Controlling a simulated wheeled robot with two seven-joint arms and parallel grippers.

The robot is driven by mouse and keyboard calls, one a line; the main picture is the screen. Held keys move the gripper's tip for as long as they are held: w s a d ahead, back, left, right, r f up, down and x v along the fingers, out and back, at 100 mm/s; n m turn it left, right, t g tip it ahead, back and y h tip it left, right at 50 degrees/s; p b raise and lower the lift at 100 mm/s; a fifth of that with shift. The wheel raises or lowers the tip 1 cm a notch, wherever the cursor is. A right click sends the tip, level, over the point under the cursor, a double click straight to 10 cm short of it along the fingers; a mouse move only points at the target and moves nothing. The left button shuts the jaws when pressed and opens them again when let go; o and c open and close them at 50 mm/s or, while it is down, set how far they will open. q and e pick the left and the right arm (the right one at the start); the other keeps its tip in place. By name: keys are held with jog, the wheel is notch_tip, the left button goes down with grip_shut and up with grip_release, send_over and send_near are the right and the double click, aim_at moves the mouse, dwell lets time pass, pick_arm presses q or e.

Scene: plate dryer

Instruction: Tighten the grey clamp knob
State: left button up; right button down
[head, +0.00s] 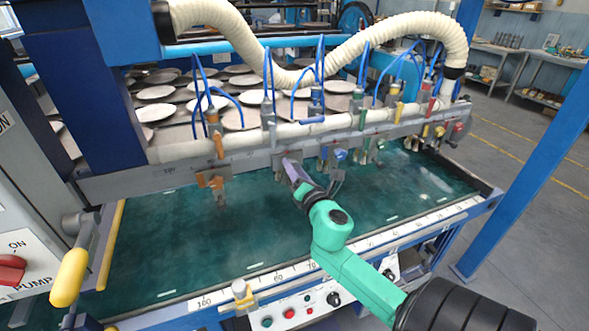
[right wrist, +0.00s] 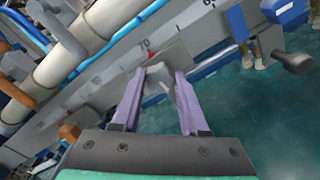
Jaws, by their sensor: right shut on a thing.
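The grey clamp knob (right wrist: 157,80) shows in the right wrist view between the two purple fingers of my right gripper (right wrist: 158,84), in front of the grey rail. The fingers are shut on it and cover its sides. In the head view my right gripper (head: 291,166) reaches up to the rail from the lower right. The grey clamp (head: 268,117) stands on the rail above it, with a blue hose at its top. The knob is mostly hidden by the fingers in the head view. My left gripper is not in view.
The rail (head: 240,160) also carries an orange clamp (head: 213,180) to the left and blue, green, yellow and red ones to the right. A green bed (head: 170,240) lies below, mostly clear. A yellow-handled lever (head: 70,277) stands at lower left.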

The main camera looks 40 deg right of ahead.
jog(key=m, duration=0.5)
jog(key=shift+m, duration=0.3)
jog(key=m+p, duration=0.1)
jog(key=m, duration=0.3)
jog(key=shift+d+m, duration=0.1)
jog(key=shift+m, duration=0.2)
jog(key=m+p, duration=0.1)
jog(key=m, duration=0.3)
jog(key=shift+f+m+p, duration=0.15)
jog(key=shift+m+p, duration=0.65)
jog(key=shift+m, duration=1.6)
jog(key=shift+c, duration=2.1)
grip_release()
